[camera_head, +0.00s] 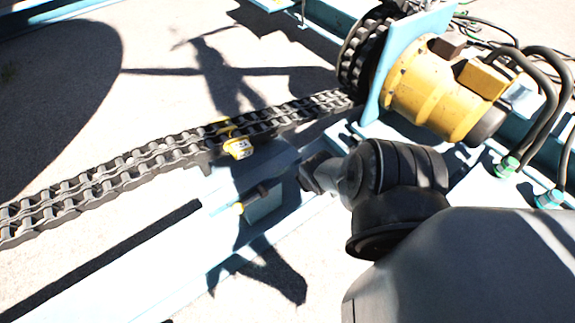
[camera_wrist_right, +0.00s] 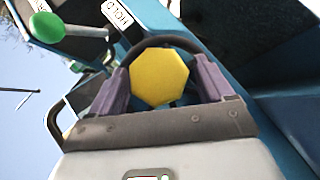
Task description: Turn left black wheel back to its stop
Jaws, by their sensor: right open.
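A black wheel rim (camera_wrist_right: 178,42) curves behind a yellow eight-sided piece (camera_wrist_right: 160,82) in the right wrist view. The lower part of the rim is hidden, and I cannot tell whether the yellow piece is the wheel's hub. My right gripper (camera_wrist_right: 161,70) is open, with one purple finger on each side of the yellow piece. The rim passes close to both fingertips; I cannot tell whether they touch it. The head view does not show this wheel. My left gripper is in neither view.
A green-knobbed lever (camera_wrist_right: 45,27) and a label reading HOLD (camera_wrist_right: 115,12) are close by at upper left. In the head view, a heavy chain (camera_head: 150,158) runs to a sprocket beside a yellow motor (camera_head: 430,88). Thick black hoses (camera_head: 548,95) curve beside the motor.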

